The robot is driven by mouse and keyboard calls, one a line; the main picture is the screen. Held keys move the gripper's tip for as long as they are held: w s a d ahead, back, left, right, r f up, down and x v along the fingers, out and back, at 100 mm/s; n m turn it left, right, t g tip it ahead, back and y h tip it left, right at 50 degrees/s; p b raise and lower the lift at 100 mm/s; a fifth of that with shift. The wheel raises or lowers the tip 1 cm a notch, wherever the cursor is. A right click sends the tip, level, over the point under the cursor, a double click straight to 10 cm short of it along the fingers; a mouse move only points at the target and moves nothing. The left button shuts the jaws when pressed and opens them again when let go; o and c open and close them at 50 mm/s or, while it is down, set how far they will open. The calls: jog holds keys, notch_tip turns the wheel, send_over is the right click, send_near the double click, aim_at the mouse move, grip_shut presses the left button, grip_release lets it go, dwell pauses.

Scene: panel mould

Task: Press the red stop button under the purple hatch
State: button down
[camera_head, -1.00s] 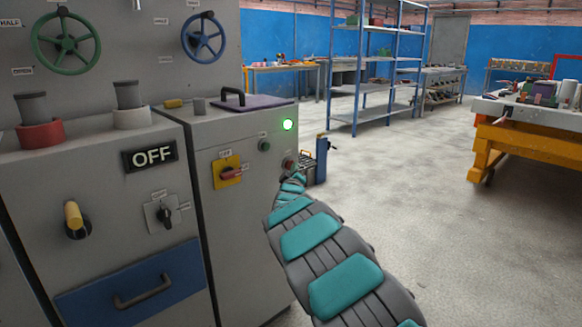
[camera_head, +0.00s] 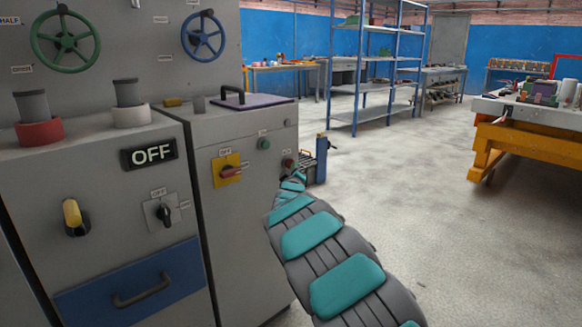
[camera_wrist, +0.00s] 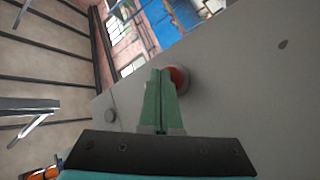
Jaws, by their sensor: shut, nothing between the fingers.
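The purple hatch (camera_head: 252,103) lies closed on top of the right grey cabinet, with a black handle. The red stop button (camera_head: 289,163) sits on that cabinet's front, near its right edge. It also shows in the wrist view (camera_wrist: 181,76), partly hidden behind my fingers. My gripper (camera_wrist: 161,72) is shut and empty, with its green fingertips at the red button; they appear to touch it. In the head view my arm's far end hides the gripper beside the button.
A green button (camera_head: 264,144) and a yellow plate with a red switch (camera_head: 228,171) are on the same front. The left cabinet (camera_head: 90,180) carries an OFF sign (camera_head: 150,153) and several controls. The floor (camera_head: 420,220) to the right is clear.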

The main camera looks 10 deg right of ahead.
jog(key=shift+s+d+b, duration=0.3)
jog(key=shift+s+b, duration=0.1)
jog(key=shift+s, duration=0.05)
jog(key=s+d+b, duration=0.1)
jog(key=s+b, duration=0.1)
jog(key=s+d+b, duration=0.2)
jog(key=shift+b, duration=0.4)
dwell(0.6)
